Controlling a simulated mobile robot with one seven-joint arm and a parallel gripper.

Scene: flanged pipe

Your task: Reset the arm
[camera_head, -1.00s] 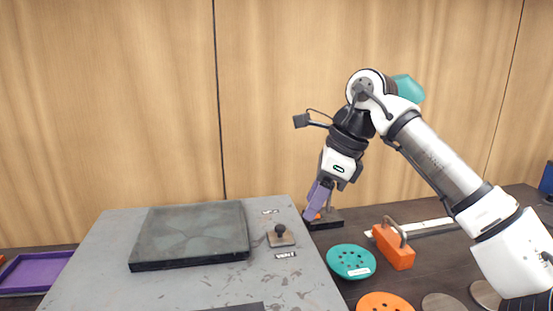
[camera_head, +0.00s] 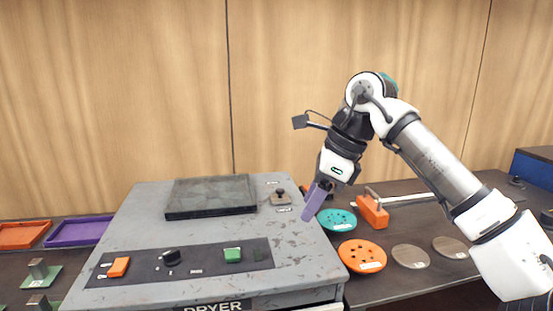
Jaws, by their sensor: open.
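My arm reaches in from the right. My gripper (camera_head: 312,206) has purple fingers and points down and left over the right edge of the grey dryer (camera_head: 150,215). The fingers overlap in this view, so the gap between them is hard to see. Nothing shows in the gripper. Behind the fingers, a small orange thing on a dark base is mostly hidden. A teal disc with holes (camera_head: 338,220) lies just right of the gripper, and an orange block with a handle (camera_head: 372,211) stands further right.
An orange disc (camera_head: 362,257) and two grey-brown discs (camera_head: 410,257) (camera_head: 451,248) lie on the dark table. A black slab (camera_head: 211,197) and a vent knob (camera_head: 281,197) are on the dryer. Purple (camera_head: 78,231) and orange trays (camera_head: 22,235) lie left. Wood panelling stands behind.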

